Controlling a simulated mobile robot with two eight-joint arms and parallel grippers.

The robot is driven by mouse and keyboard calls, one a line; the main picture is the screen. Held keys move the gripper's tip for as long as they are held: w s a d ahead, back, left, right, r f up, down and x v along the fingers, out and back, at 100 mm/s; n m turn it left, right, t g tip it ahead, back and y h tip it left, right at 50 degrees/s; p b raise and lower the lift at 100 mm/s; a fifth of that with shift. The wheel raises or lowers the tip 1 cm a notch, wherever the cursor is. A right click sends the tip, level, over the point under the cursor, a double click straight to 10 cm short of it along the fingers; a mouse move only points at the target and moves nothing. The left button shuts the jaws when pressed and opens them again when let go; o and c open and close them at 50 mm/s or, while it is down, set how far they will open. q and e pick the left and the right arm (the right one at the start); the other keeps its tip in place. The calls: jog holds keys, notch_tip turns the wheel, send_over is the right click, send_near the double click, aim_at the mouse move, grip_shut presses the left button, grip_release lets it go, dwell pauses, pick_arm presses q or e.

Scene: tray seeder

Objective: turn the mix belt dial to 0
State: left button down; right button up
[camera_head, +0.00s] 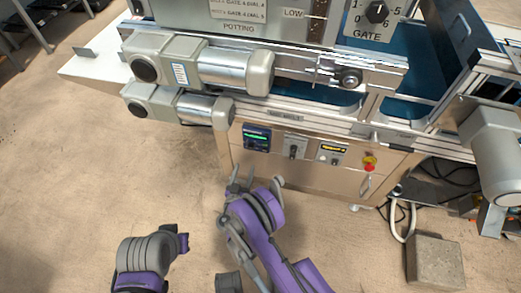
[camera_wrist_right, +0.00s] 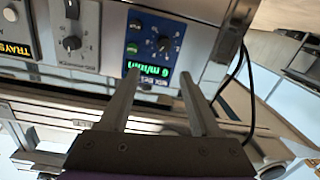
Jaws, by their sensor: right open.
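The mix belt panel (camera_head: 257,138) is a blue box with a lit green display on the front of the machine. In the right wrist view its black dial (camera_wrist_right: 165,43) has a ring of white marks, beside a green display (camera_wrist_right: 155,80) in m/min; the digit and the pointer are too small to read surely. My right gripper (camera_head: 241,181) is below and in front of the panel, apart from it. In the right wrist view the right gripper (camera_wrist_right: 160,82) has its fingers spread and empty. My left arm is at the lower left; its fingers are not clear.
A grey panel with a knob (camera_wrist_right: 72,43) adjoins the blue one. Motors (camera_head: 180,108) jut out above.

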aim_at(250, 149)
jog(key=shift+t, duration=0.4)
jog(key=x, duration=0.3)
jog(key=f+x, duration=0.1)
jog(key=x, duration=0.2)
jog(key=f+x, duration=0.1)
jog(key=x, duration=0.3)
jog(key=shift+a+f+b, duration=0.1)
jog(key=shift+a+b, duration=0.05)
jog(key=shift+b, duration=0.2)
grip_shut()
